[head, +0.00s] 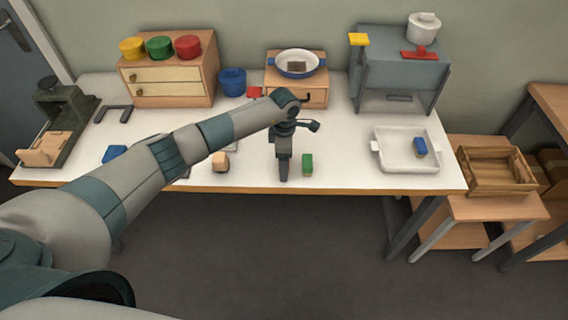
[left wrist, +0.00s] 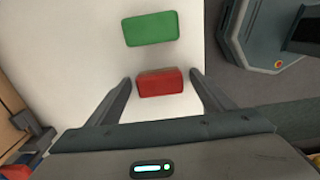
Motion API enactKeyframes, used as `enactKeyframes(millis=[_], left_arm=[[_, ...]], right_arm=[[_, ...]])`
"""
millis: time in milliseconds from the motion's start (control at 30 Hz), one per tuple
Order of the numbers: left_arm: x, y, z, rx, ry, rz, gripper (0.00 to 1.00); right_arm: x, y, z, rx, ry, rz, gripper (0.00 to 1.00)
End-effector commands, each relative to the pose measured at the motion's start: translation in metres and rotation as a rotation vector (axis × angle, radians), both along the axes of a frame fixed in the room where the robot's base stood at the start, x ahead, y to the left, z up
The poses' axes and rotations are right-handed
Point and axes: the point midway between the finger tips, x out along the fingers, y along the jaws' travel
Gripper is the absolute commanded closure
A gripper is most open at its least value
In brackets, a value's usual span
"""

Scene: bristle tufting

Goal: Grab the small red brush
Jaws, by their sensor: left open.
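The small red brush (left wrist: 161,83) lies on the white table top, between the two spread fingers of my left gripper (left wrist: 162,86) in the left wrist view. A gap shows on each side of it, so the fingers are open around it and not closed on it. In the head view my left gripper (head: 284,176) points down near the table's front edge and hides the red brush. A green brush (left wrist: 151,29) lies just beyond it; in the head view the green brush (head: 307,164) is right of the gripper. My right gripper is not in view.
A white tray (head: 380,162) with a blue brush (head: 420,147) stands at the right. Another blue piece (head: 115,153) and a wooden piece (head: 220,161) lie left. Drawer units, a blue bowl (head: 232,81) and a grey machine (head: 395,75) line the back. The table between green brush and tray is clear.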

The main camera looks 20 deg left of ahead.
Motion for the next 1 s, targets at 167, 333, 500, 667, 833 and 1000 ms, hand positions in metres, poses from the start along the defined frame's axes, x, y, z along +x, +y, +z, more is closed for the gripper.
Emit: enactKeyframes(millis=[167,333,500,667,833,1000], left_arm=[[0.000,0.000,0.000,0.000,0.000,0.000,0.32],[0.000,0.000,0.000,0.000,0.000,0.000,0.69],[0.000,0.000,0.001,0.000,0.000,0.000,0.69],[0.001,0.000,0.001,0.000,-0.001,0.000,0.69],[0.002,0.000,0.010,-0.001,-0.003,0.000,0.69],[0.002,0.000,0.029,-0.001,-0.005,-0.002,0.69]], right_arm=[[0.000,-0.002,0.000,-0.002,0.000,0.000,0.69],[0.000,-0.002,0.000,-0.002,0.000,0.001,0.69],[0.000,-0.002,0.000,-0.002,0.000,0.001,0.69],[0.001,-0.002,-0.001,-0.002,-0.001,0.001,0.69],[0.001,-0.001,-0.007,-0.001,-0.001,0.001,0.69],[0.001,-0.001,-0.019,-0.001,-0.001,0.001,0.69]])
